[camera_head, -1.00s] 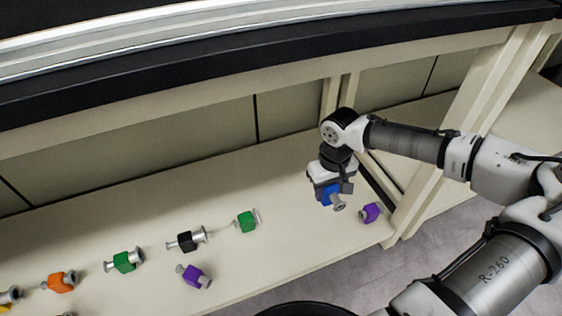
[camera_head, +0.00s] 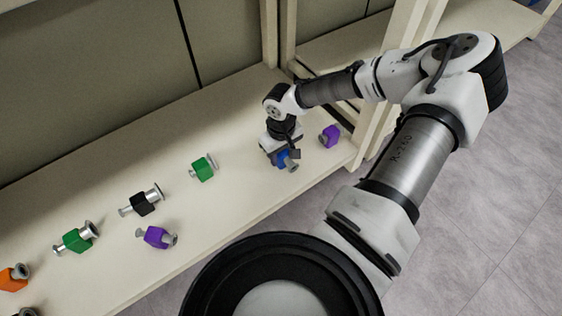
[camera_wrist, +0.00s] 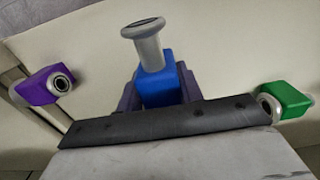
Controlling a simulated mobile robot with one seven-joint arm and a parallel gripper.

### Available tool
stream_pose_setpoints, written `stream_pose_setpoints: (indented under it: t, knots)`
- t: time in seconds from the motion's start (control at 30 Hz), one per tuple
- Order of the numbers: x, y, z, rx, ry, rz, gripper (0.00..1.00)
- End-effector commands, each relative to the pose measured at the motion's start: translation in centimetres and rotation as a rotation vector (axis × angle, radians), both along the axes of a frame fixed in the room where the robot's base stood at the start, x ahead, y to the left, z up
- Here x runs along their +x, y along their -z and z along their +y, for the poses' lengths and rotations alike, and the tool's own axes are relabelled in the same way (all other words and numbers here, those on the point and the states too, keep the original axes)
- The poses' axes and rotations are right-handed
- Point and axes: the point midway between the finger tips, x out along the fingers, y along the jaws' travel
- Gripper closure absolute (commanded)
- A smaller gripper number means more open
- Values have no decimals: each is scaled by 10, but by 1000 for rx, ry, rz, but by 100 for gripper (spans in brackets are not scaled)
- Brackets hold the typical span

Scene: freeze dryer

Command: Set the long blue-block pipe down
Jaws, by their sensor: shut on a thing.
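The long blue-block pipe (camera_head: 284,159) is a blue block with a silver flanged pipe end. My gripper (camera_head: 278,152) is shut on its blue block, over the right part of the shelf. In the wrist view the blue block (camera_wrist: 158,84) sits between my dark fingers, and the silver pipe end points away from the gripper. The pipe is at or just above the shelf surface (camera_head: 225,215); I cannot tell whether it touches. Its other end is hidden by my gripper.
A purple-block pipe (camera_head: 330,135) lies just right of my gripper, near a shelf post (camera_head: 375,120). A green-block pipe (camera_head: 203,169) lies to the left. Further left lie a black-block pipe (camera_head: 144,203), another purple one (camera_head: 156,237), another green one (camera_head: 78,238) and an orange one (camera_head: 13,277).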

Motion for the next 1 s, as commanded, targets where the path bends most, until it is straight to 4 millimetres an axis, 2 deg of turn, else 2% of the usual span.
stream_pose_setpoints:
  t: [0.03, 0.17, 0.57, 0.6, 0.7, 0.73, 1.0]
  knots:
    - [0, 13, 0, -2, -2, 1, 96]
    - [0, 30, 0, -1, -1, 0, 96]
    - [0, 32, 0, 0, 1, 1, 96]
    - [0, 32, 0, -1, 0, 1, 58]
    - [0, 32, 0, -1, 0, 1, 45]
    - [0, 32, 0, -1, 0, 1, 42]
    - [0, 32, 0, -1, -1, 1, 42]
